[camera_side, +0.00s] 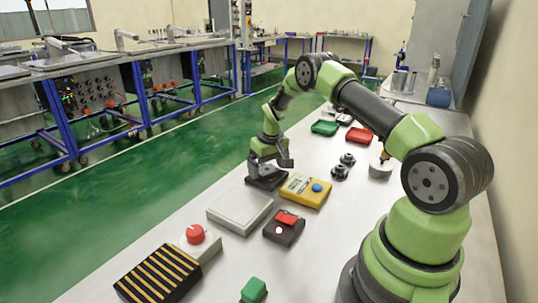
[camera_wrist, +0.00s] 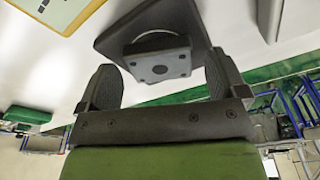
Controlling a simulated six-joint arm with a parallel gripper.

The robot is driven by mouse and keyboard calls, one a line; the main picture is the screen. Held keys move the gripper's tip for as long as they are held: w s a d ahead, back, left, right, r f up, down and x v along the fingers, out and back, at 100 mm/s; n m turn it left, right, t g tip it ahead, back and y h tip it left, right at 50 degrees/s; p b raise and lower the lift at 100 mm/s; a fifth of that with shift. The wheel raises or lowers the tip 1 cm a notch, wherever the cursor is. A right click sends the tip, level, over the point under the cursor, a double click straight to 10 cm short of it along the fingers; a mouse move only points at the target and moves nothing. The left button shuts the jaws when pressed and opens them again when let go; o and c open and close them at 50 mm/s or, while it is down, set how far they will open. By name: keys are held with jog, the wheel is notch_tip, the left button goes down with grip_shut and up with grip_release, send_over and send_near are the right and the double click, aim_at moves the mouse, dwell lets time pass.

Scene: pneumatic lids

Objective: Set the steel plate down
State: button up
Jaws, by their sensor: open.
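The steel plate (camera_side: 266,183) is a dark grey flat plate at the middle of the white table, left of a yellow box. It also shows in the wrist view (camera_wrist: 192,22), with a grey block (camera_wrist: 158,64) standing up from it. In the side view it appears to lie flat on the table; its underside is hidden. My gripper (camera_side: 270,163) is directly above it, pointing down. In the wrist view my gripper (camera_wrist: 163,62) is open, with one finger on each side of the block. A gap shows at the right finger; contact at the left is unclear.
Close by are the yellow box with a blue button (camera_side: 300,200), a pale flat slab (camera_side: 240,210) and a dark box with a red switch (camera_side: 284,231). A red-button box (camera_side: 208,246) and striped tray (camera_side: 157,273) are nearer. Dark knobs (camera_side: 340,172) stand behind right.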

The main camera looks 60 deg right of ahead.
aim_at(271, 172)
jog(key=s+a+r+t, duration=0.15)
jog(key=a+r, duration=0.25)
jog(key=r, duration=0.7)
jog(key=s+a+r, duration=0.2)
jog(key=a+r, duration=0.3)
jog(key=r, duration=0.6)
jog(key=s+a+r+t+y, duration=0.1)
jog(key=s+a+r+t, duration=0.2)
jog(key=s+a+r, duration=0.6)
jog(key=s+a+f, duration=0.1)
jog(key=s+a, duration=0.2)
jog(key=s, duration=0.2)
jog(key=s+a+f+t+y, duration=0.1)
jog(key=s+a, duration=0.2)
jog(key=s, duration=0.3)
jog(key=shift+y, duration=0.3)
